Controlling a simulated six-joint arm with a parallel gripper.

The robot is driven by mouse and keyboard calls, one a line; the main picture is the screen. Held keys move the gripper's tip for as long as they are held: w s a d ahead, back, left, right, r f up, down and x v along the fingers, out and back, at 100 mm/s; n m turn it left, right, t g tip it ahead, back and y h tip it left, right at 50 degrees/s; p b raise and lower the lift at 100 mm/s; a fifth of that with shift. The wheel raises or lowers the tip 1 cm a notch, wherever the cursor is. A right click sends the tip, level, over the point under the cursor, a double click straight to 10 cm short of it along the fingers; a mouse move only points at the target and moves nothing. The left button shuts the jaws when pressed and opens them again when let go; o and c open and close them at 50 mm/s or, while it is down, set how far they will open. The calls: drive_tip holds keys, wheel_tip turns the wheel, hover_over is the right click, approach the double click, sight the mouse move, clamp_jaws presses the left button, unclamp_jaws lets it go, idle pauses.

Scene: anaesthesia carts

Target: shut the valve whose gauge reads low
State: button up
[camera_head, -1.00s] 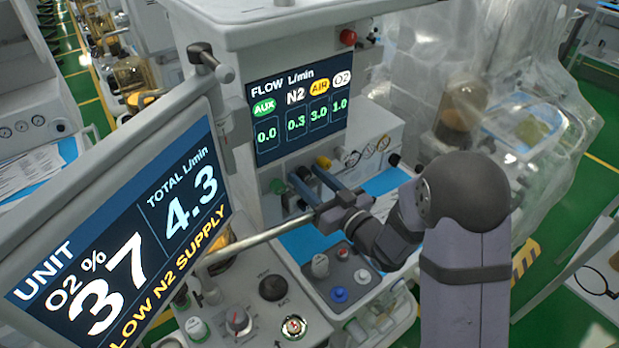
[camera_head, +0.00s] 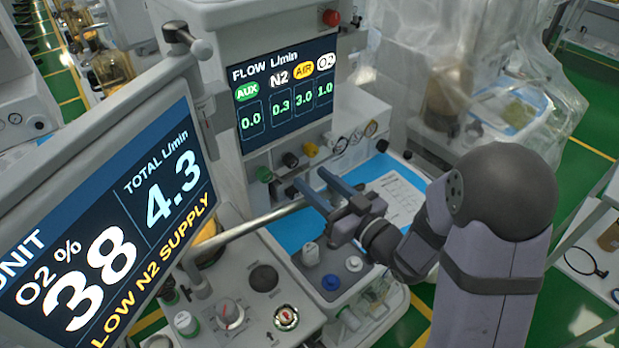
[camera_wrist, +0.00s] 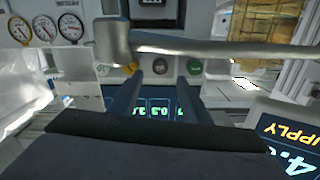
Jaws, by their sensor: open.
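The flow panel (camera_head: 287,95) reads AUX 0.0, N2 0.3, AIR 3.0 and O2 1.0. Below it is a row of knobs: green (camera_head: 264,174), dark grey (camera_head: 290,160), yellow (camera_head: 311,150) and a whitish one at the right. My gripper (camera_head: 309,177) is open and empty, in front of and slightly below this row, not touching a knob. In the wrist view the grey knob (camera_wrist: 160,66) shows between the fingertips, with the green knob (camera_wrist: 194,67) just outside them. Round dial gauges (camera_wrist: 44,28) sit to one side; their needles are too small to read surely.
A tilted monitor (camera_head: 110,215) at the left reads O2 38%, total 4.3, LOW N2 SUPPLY. A metal rod (camera_head: 245,225) runs from it toward my gripper. Knobs stand on the cart top (camera_head: 250,305), and a small knob block (camera_head: 335,272) is below my gripper. A plastic-draped cart stands back right.

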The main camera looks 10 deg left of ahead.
sight(294, 165)
drive_tip(key=shift+s, duration=0.1)
idle(0.3)
drive_tip(key=n+p, duration=0.1)
drive_tip(key=n, duration=0.2)
drive_tip(key=shift+f+n, duration=0.15)
drive_tip(key=shift+n, duration=0.25)
drive_tip(key=shift+p+x, duration=1.25)
drive_tip(key=shift+x, duration=2.55)
drive_tip(key=shift+c, duration=0.5)
drive_tip(key=shift+f, duration=0.1)
drive_tip(key=c, duration=0.9)
